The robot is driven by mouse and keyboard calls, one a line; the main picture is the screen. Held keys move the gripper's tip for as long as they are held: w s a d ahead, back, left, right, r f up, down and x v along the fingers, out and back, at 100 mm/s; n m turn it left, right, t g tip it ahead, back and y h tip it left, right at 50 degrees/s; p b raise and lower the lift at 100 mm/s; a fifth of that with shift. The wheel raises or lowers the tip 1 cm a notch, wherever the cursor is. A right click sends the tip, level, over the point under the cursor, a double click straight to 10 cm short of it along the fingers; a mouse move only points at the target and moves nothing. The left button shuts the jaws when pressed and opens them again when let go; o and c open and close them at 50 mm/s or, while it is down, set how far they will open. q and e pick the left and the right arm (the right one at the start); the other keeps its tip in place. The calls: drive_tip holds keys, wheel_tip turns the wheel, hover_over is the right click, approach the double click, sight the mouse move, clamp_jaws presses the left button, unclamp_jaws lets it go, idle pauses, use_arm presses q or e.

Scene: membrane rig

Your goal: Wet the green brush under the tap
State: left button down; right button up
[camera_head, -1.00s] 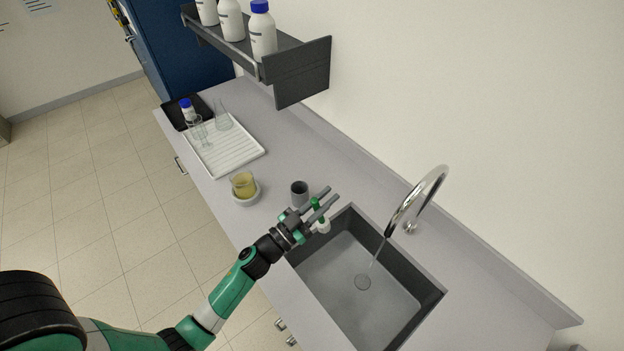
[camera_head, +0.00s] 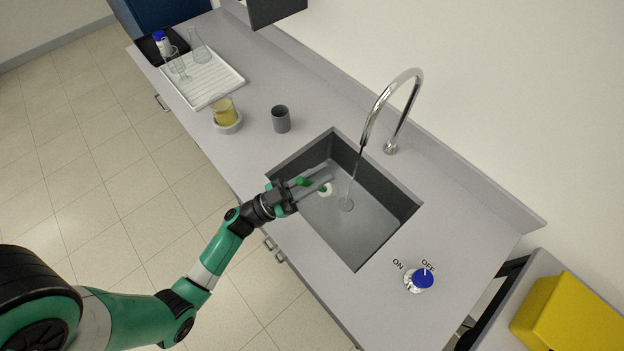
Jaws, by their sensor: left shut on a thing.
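My left gripper (camera_head: 317,184) is over the near left part of the sink (camera_head: 365,237), shut on the green brush (camera_head: 303,181). The brush's pale head (camera_head: 327,190) shows at the fingertips; part of the handle is hidden by the fingers. The chrome tap (camera_head: 394,96) arches over the sink from the back edge. A thin stream of water (camera_head: 353,178) runs from its spout towards the drain. The brush head is left of the stream and looks apart from it. My right gripper is not in view.
A blue-topped knob (camera_head: 422,278) marked ON and OFF sits right of the sink. A grey cup (camera_head: 281,119), a beaker of yellow liquid (camera_head: 224,110) and a white tray (camera_head: 205,82) stand to the left. A yellow box (camera_head: 570,315) is at the lower right.

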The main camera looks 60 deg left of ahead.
use_arm(q)
drive_tip(key=w+a+f+b, duration=0.1)
drive_tip(key=w+f+b, duration=0.1)
drive_tip(key=w+b, duration=0.5)
drive_tip(key=shift+w+f, duration=0.15)
drive_tip(key=shift+w, duration=2.2)
drive_tip(key=shift+s+d+p, duration=0.15)
drive_tip(key=shift+s+p, duration=0.95)
drive_tip(key=shift+s, duration=0.6)
drive_tip(key=shift+s+d+p, duration=0.15)
drive_tip(key=shift+s+p, duration=0.95)
drive_tip(key=shift+s, duration=1.2)
